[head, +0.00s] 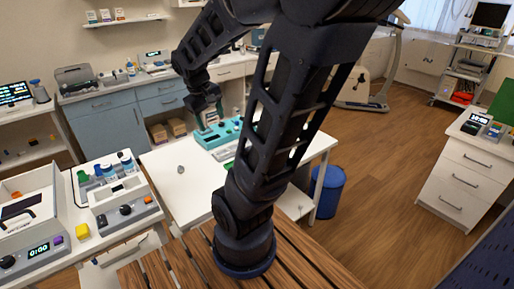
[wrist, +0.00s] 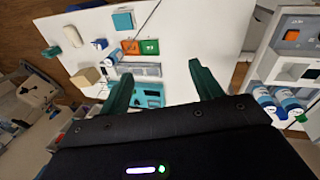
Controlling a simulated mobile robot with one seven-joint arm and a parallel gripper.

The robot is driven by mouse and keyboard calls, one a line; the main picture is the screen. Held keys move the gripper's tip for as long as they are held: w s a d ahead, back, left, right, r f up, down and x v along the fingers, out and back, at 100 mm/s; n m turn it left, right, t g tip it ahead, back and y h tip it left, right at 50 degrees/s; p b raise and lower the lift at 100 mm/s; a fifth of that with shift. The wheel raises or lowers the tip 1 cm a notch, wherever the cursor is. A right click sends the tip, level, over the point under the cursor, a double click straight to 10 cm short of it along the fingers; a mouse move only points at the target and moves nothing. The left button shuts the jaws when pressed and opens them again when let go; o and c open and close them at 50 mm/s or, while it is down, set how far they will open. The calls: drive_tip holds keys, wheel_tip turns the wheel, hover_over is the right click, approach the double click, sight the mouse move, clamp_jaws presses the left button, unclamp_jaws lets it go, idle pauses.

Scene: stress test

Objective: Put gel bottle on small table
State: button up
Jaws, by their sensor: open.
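The small table (head: 175,205) is white and stands in the middle of the head view, with a teal device (head: 222,133) on it. My gripper (head: 207,112) is above the table's far side, near that device. In the wrist view its two dark green fingers (wrist: 162,85) are spread, with nothing held between them. I cannot tell for sure which bottle is the gel bottle. White and blue bottles (head: 108,173) stand at the left bench's device. In the wrist view, blue-and-white bottles (wrist: 265,98) show at the right, and a small blue-and-white bottle (wrist: 112,57) shows left of centre.
A white drawer unit (head: 466,172) is at the right. Grey-blue cabinets (head: 120,112) line the back left. The wooden floor at right is open.

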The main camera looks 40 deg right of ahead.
drive_tip(key=w+d+f+n+g+h, duration=0.2)
drive_tip(key=w+d+f+n+h, duration=0.55)
drive_tip(key=d+f, duration=0.4)
drive_tip(key=w+d+f+n+g+h, duration=0.2)
drive_tip(key=w+d+f+n+h, duration=0.55)
drive_tip(key=d+f, duration=0.4)
drive_tip(key=f, duration=0.2)
drive_tip(key=d+f, duration=0.1)
drive_tip(key=f, duration=0.4)
drive_tip(key=shift+s+d, duration=0.3)
drive_tip(key=shift+s+d+r, duration=0.15)
drive_tip(key=shift+s+d, duration=0.05)
drive_tip(key=shift+d, duration=0.85)
drive_tip(key=shift+s+d, duration=0.2)
drive_tip(key=shift+d, duration=1.15)
drive_tip(key=shift+s+d, duration=0.2)
drive_tip(key=shift+d, duration=1.15)
drive_tip(key=c, duration=1.2)
drive_tip(key=shift+r, duration=0.1)
